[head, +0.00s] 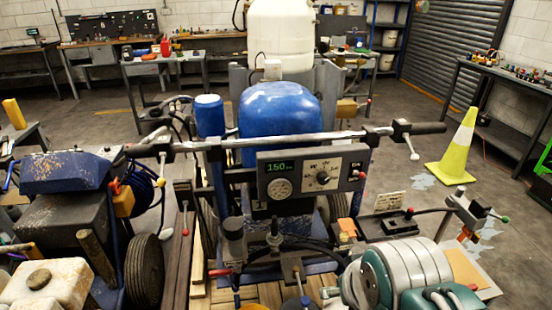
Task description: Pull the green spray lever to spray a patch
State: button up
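The line striper stands in front of me with a long handlebar (300,140) across the view and a control panel (312,175) reading about 150 in green digits. A small lever with a green tip (505,219) sticks out at the right from a grey metal bracket (466,208). Nothing is seen touching the green lever. My gripper cannot be made out in this view.
A yellow and white cone (459,146) stands on the floor to the right. A blue tank (280,108) and a white drum (281,38) are behind the panel. Another machine (78,210) is close at the left. Workbenches line the walls. Open floor lies around the cone.

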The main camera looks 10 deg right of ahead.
aim_at(505, 220)
jog(key=z, duration=1.7)
